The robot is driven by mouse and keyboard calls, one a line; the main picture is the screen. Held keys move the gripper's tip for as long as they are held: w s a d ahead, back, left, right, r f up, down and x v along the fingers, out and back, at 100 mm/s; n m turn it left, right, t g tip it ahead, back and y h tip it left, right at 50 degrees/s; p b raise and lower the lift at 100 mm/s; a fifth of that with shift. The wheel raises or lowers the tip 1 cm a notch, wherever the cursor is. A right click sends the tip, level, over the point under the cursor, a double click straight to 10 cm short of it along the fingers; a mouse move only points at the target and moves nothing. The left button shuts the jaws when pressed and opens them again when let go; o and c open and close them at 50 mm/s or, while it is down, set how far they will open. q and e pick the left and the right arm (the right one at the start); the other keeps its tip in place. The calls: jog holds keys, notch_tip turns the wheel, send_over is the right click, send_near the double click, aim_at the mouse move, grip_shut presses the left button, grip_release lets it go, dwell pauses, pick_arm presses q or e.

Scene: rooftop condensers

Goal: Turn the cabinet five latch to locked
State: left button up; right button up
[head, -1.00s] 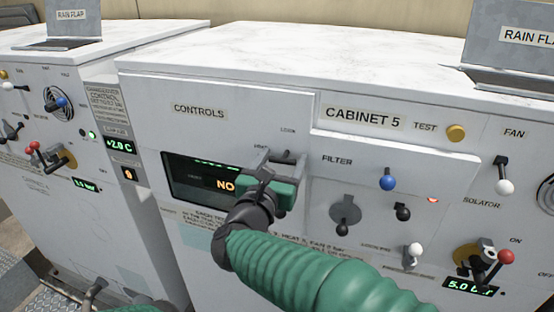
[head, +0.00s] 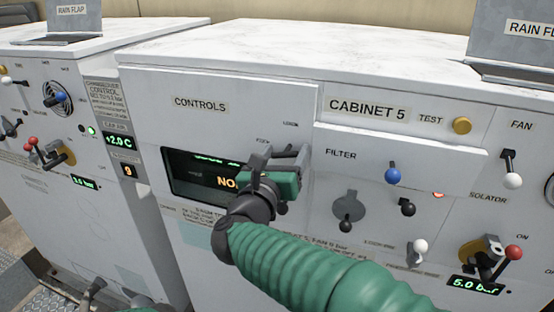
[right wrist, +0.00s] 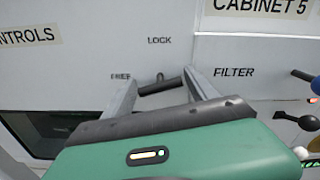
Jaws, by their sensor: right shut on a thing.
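The cabinet five latch, a small dark bar (right wrist: 160,86), sits between the two grey fingers of my right gripper (right wrist: 155,92) in the right wrist view. The bar lies nearly level, slightly tilted, below the LOCK label (right wrist: 159,40) and right of the label at left, which seems to read FREE (right wrist: 121,77). In the head view my right gripper (head: 288,156) reaches the cabinet front below its LOCK label and is shut on the latch; the fingers mostly hide it there. A grey part at the bottom left may belong to my left gripper; its jaws are unclear.
The CABINET 5 label (head: 367,109) is right of the latch. A dark display (head: 197,174) is left of it. A blue-knobbed lever (head: 392,174), black levers, a white-knobbed lever (head: 419,247) and a red-knobbed lever (head: 512,254) stick out at the right.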

jog(key=shift+f+n+b, duration=0.15)
jog(key=shift+n+b, duration=0.45)
jog(key=shift+n, duration=0.3)
jog(key=shift+n+b, duration=0.45)
jog(key=shift+n, duration=0.45)
jog(key=n, duration=0.3)
jog(key=shift+r+n+b, duration=0.2)
jog(key=shift+n+b, duration=0.1)
jog(key=n, duration=0.3)
jog(key=shift+r+n, duration=0.1)
jog(key=shift+n, duration=0.3)
jog(key=shift+n+p, duration=0.7)
jog(key=shift+n, duration=1.5)
jog(key=shift+w, duration=0.1)
jog(key=o, duration=1.4)
jog(key=shift+c, duration=0.2)
jog(key=shift+s+d, duration=0.1)
jog(key=shift+s, duration=0.15)
